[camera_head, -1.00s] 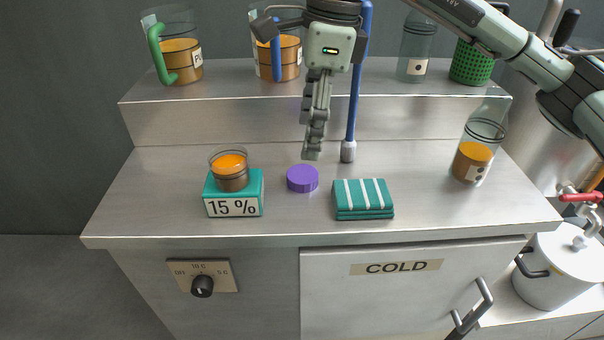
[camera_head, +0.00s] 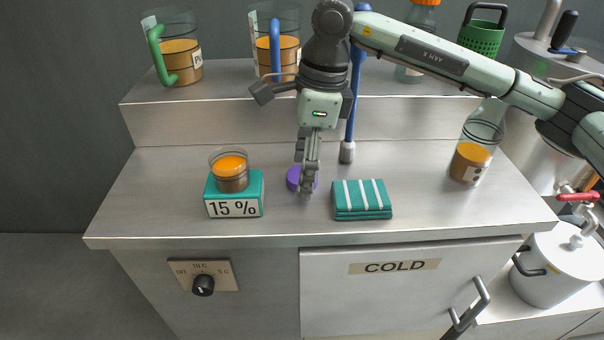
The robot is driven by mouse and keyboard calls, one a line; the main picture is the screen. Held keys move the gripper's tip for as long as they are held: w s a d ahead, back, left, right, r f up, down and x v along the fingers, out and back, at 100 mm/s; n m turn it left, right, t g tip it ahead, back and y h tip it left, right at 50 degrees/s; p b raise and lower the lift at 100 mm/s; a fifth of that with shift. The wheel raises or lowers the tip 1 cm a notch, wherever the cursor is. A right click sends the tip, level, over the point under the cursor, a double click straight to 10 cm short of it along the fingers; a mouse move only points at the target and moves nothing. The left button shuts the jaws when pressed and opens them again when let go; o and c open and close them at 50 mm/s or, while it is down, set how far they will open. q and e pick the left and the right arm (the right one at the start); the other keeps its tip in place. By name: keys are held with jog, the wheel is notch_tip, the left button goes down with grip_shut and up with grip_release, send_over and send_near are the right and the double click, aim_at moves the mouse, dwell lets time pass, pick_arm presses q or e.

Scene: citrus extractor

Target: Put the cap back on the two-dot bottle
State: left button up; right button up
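The purple cap (camera_head: 293,178) lies on the steel counter, left of the folded teal cloth. My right gripper (camera_head: 307,188) points down at the cap and hides its right part. The fingers are seen edge-on, so I cannot tell whether they are open, touching the cap or shut on it. The two-dot bottle (camera_head: 471,162) stands upright and uncapped at the right of the counter, with orange content; the dots on its label are small. My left gripper is not in view.
The teal cloth (camera_head: 361,198) lies right of the cap. A blue upright rod (camera_head: 353,110) stands behind it. Pitchers (camera_head: 180,62) and an orange-capped bottle (camera_head: 424,14) stand on the shelf.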

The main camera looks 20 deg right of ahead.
jog(key=c, duration=0.9)
jog(key=shift+r, duration=0.35)
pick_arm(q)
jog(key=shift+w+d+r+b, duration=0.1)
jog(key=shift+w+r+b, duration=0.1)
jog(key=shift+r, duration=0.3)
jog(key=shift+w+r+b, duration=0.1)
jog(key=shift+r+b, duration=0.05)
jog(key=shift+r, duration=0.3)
pick_arm(e)
notch_tip(320, 180, up, 9)
jog(key=shift+r, duration=0.2)
